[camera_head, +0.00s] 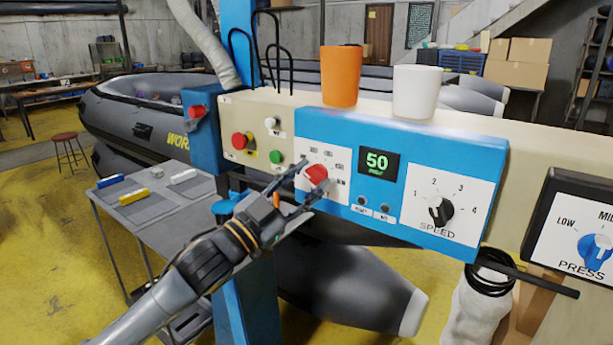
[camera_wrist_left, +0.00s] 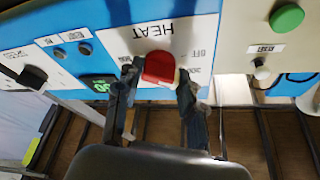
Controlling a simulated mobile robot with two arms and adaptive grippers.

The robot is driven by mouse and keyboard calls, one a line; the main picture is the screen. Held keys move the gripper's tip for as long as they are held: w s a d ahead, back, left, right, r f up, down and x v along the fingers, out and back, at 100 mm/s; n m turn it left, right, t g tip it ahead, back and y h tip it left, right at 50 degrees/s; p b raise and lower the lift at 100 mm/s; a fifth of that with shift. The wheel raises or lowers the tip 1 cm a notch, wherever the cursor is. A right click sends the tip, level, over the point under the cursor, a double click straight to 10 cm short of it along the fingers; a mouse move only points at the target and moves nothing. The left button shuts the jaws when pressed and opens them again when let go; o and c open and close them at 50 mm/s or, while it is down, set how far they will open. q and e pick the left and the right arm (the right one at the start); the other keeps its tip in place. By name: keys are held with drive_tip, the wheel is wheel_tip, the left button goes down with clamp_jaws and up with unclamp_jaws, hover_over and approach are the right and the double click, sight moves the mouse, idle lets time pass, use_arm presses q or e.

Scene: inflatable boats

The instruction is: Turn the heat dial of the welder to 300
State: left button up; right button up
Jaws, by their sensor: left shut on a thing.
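The welder's blue control panel (camera_head: 400,155) faces me in the head view. Its red heat dial (camera_head: 316,174) sits on a white plate at the panel's left. The left wrist view shows the same dial (camera_wrist_left: 159,68) under the word HEAT, upside down there. My left gripper (camera_head: 312,180) is shut on the dial, with one finger on each side of it (camera_wrist_left: 157,85). The green display (camera_head: 377,163) reads 50. The dial's pointer and some of its scale marks are hidden or too small to read. My right gripper is not in view.
A black speed knob (camera_head: 441,210) and a blue press knob (camera_head: 594,248) lie to the right. A red button (camera_head: 240,140) and a green button (camera_head: 276,157) lie to the left. Orange (camera_head: 341,76) and white (camera_head: 416,92) cups stand on top of the welder.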

use_arm(q)
drive_tip(key=shift+m, duration=0.3)
drive_tip(key=o, duration=1.2)
drive_tip(key=shift+c, duration=0.2)
drive_tip(key=shift+a, duration=0.1)
drive_tip(key=v, duration=1.2)
